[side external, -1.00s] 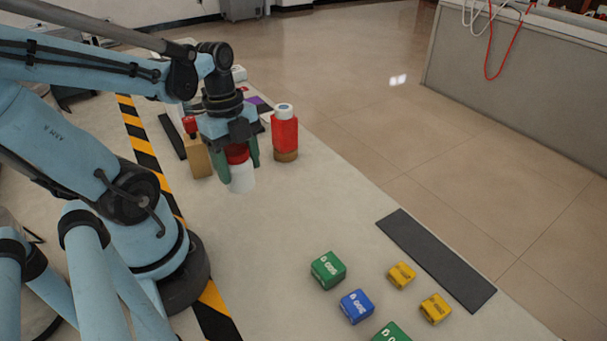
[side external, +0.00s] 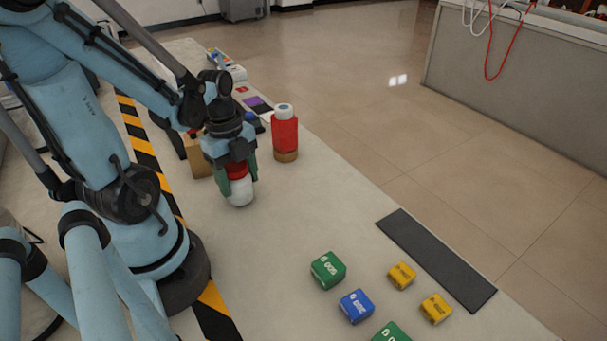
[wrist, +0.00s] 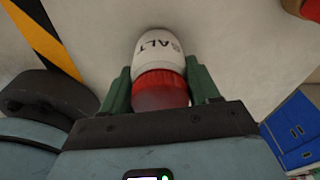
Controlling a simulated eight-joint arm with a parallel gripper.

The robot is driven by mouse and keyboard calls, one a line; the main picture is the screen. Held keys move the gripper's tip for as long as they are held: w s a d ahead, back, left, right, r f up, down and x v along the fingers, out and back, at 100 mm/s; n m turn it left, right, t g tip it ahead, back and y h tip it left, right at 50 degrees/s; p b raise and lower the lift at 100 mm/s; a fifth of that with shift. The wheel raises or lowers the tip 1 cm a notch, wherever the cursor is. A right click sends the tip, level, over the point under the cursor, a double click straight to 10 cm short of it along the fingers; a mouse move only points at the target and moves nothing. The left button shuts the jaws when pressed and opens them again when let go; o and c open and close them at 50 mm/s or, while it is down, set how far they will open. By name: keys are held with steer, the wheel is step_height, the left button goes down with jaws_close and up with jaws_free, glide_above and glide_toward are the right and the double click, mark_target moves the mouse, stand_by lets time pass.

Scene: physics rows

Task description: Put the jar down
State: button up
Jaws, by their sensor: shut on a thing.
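The jar (side external: 240,193) is white with a red lid. In the wrist view the jar (wrist: 158,48) shows the word SALT on its side. My gripper (side external: 238,174) is shut on the jar around its red lid, with a green finger on each side. In the wrist view my gripper (wrist: 160,90) has its fingers beside the lid. The jar is at or very close to the table (side external: 300,215); I cannot tell whether its base touches.
A red bottle with a white cap (side external: 285,135) stands behind and to the right. A wooden block (side external: 196,160) is just left of my gripper. Green (side external: 328,270), blue (side external: 357,306) and yellow (side external: 401,275) blocks lie nearer the front. The table between is clear.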

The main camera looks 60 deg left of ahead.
steer(key=shift+f, duration=0.1)
steer(key=o, duration=1.3)
steer(key=shift+s+a+r, duration=0.1)
steer(key=shift+a+r, duration=0.15)
steer(key=shift+r, duration=1.75)
steer(key=shift+w+a+r, duration=0.1)
steer(key=shift+a+r, duration=0.1)
steer(key=shift+r, duration=1.8)
steer(key=shift+s+a+r, duration=0.1)
steer(key=shift+a+r, duration=0.15)
steer(key=shift+r, duration=1.75)
steer(key=w+d+n+t, duration=0.2)
steer(key=w+d+n, duration=0.1)
steer(key=d+n, duration=0.1)
steer(key=w+d+n+t+y, duration=0.1)
steer(key=w+d+n+t, duration=0.1)
steer(key=n, duration=0.4)
steer(key=w+d+f+n+t, duration=0.1)
steer(key=w+d+n+t, duration=0.2)
steer(key=w+d+n, duration=0.1)
steer(key=shift+w+d+f+n, duration=0.1)
steer(key=shift+w+d+n, duration=0.1)
steer(key=shift+d+n, duration=0.25)
steer(key=shift+w+d+n, duration=0.15)
steer(key=shift+d+n, duration=0.3)
